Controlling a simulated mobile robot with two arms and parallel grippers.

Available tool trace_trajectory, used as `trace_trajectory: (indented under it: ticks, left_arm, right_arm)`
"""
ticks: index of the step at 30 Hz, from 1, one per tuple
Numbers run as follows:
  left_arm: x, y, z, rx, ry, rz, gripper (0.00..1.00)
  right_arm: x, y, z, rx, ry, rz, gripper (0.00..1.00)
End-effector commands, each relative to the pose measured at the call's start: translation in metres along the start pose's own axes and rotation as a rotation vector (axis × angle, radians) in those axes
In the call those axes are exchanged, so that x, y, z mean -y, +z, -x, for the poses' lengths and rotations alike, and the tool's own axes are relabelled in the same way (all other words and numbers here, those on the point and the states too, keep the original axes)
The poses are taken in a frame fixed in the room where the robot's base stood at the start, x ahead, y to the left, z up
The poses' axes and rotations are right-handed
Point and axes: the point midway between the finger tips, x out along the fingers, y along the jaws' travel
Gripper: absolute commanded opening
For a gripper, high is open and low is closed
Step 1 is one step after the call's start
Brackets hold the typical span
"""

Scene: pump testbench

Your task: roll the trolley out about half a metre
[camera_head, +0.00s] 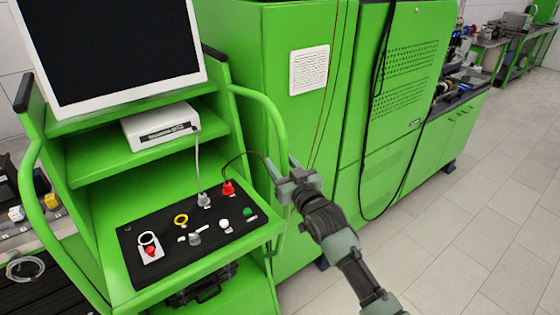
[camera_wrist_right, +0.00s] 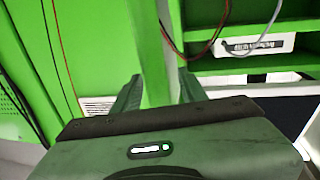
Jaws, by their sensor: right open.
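The green trolley (camera_head: 95,168) stands at the left in the head view, with a monitor (camera_head: 115,50) on top and a black control panel (camera_head: 185,237) at the front. Its right handle (camera_head: 262,103) is a curved green tube running down its right side; a left handle (camera_head: 45,230) mirrors it. My right gripper (camera_head: 281,167) is at the right handle. In the wrist view its open fingers (camera_wrist_right: 159,90) lie on either side of a green upright tube (camera_wrist_right: 152,55). Whether they touch it I cannot tell. My left gripper is out of view.
A tall green cabinet (camera_head: 283,45) stands close on the trolley's right, with cables hanging down its front. A white device (camera_head: 160,126) sits on the trolley's shelf, its grey cable running to the panel. Tiled floor (camera_head: 480,220) is clear at the right.

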Motion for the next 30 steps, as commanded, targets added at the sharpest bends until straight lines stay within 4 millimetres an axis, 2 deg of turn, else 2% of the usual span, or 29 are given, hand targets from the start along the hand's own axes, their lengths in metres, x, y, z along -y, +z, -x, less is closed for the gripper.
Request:
trace_trajectory:
  ticks: [14,18,19,30]
  left_arm:
    - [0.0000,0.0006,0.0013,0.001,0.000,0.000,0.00]
    - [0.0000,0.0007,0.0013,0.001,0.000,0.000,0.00]
    - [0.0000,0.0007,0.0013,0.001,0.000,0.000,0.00]
    - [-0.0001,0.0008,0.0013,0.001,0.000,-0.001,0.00]
  right_arm:
    - [0.0000,0.0001,-0.0055,0.000,0.000,0.001,0.42]
    - [0.0000,0.0001,-0.0055,0.000,0.000,0.000,0.03]
    - [0.0000,0.0001,-0.0055,0.000,0.000,0.000,0.00]
    - [0.0000,0.0002,-0.0053,0.001,0.000,0.000,0.00]
